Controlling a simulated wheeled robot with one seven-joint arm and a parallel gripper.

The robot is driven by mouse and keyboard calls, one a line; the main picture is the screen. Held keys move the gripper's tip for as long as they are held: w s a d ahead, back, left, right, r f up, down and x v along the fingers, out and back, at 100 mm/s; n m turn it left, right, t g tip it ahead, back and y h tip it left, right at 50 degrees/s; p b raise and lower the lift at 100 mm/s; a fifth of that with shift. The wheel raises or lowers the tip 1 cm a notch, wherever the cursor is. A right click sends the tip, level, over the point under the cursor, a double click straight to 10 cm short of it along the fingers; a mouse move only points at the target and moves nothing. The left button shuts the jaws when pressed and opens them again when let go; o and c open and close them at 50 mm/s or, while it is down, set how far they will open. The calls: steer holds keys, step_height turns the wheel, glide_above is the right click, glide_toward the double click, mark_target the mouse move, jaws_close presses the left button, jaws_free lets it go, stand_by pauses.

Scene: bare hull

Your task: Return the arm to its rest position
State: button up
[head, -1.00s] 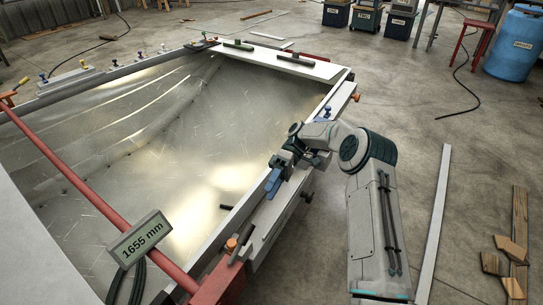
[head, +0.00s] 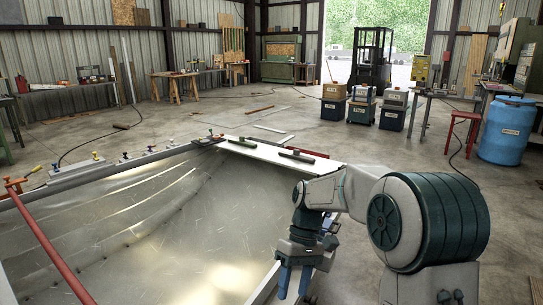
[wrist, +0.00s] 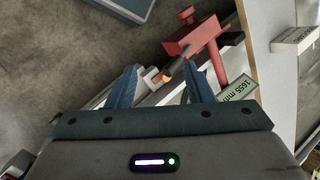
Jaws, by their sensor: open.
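My arm is bent in front of me at the right of the head view, with the large round joint nearest the camera. My gripper (head: 293,281) hangs from it, fingers pointing down, near the right edge of the bare metal hull (head: 150,225). In the wrist view my gripper (wrist: 158,85) shows two blue fingers spread apart with nothing held between them. Beyond the fingers lie a red clamp-like bar end (wrist: 195,42) and a display (wrist: 238,89) reading 1655 mm. I cannot tell whether the fingers touch anything.
A red bar (head: 50,240) crosses the hull at the left. Tools lie on the white board (head: 270,153) at the hull's far end. Stacked bins (head: 361,110), a blue barrel (head: 506,130) and a red stool (head: 464,128) stand behind. Open floor lies between.

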steer(key=s+d+r+m+t+h+p, duration=0.1)
steer(key=s+d+r+m+t+p, duration=0.1)
steer(key=s, duration=0.6)
steer(key=s+d+r+m+t+h+p, duration=0.1)
steer(key=s+d+r+m+t+p, duration=0.1)
steer(key=s+d+r+m+t, duration=0.3)
steer(key=shift+s+d+r+t+p, duration=0.4)
steer(key=shift+s+d+r+t, duration=0.2)
steer(key=shift+s+d+r, duration=0.7)
steer(key=shift+s+d+f, duration=0.1)
steer(key=shift+s+f, duration=0.15)
stand_by(0.3)
